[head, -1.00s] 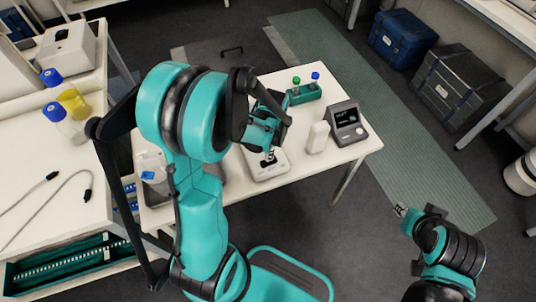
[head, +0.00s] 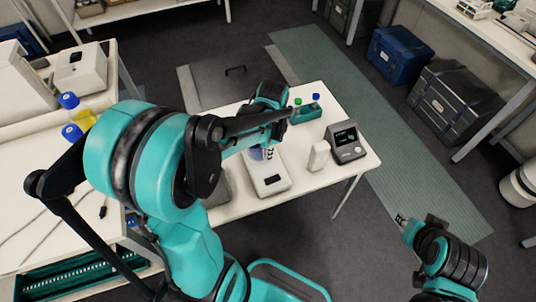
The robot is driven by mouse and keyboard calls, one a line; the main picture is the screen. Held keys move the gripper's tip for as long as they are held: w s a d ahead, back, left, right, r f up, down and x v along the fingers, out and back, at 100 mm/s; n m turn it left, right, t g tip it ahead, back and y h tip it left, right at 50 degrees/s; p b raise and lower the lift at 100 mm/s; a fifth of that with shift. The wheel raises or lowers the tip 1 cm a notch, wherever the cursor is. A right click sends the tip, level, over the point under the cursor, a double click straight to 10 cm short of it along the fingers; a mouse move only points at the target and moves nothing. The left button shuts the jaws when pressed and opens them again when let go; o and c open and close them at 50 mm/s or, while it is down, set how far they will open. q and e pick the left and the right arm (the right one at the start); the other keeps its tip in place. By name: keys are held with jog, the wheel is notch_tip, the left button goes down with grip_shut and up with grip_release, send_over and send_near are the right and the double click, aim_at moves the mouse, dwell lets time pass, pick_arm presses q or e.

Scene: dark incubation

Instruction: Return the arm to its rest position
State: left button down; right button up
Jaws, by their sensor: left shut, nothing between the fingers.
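My left arm comes in from the left and reaches over the white table (head: 300,192). Its gripper (head: 269,155) is shut and empty, pointing down above the back of a white instrument (head: 271,180). The wrist and forearm partly hide the gripper and the table behind it. Whether the fingertips touch the instrument cannot be told. My right gripper (head: 400,220) is small at the lower right, over the floor and away from the table; its finger opening is too small to judge.
A green rack (head: 306,114) with capped tubes, a white block (head: 318,156) and a dark display device (head: 346,143) stand on the table near the gripper. Blue-capped bottles (head: 82,121) stand on the left bench. Open floor lies right of the table.

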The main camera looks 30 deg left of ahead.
dwell(0.3)
pick_arm(q)
jog(key=s+d+r+n+t+b, duration=0.2)
jog(key=s+d+r+n+t, duration=0.4)
jog(key=r+n+t, duration=0.1)
jog(key=shift+s+d+r+n+t, duration=0.3)
jog(key=shift+s+d+n, duration=0.05)
jog(key=shift+n, duration=0.25)
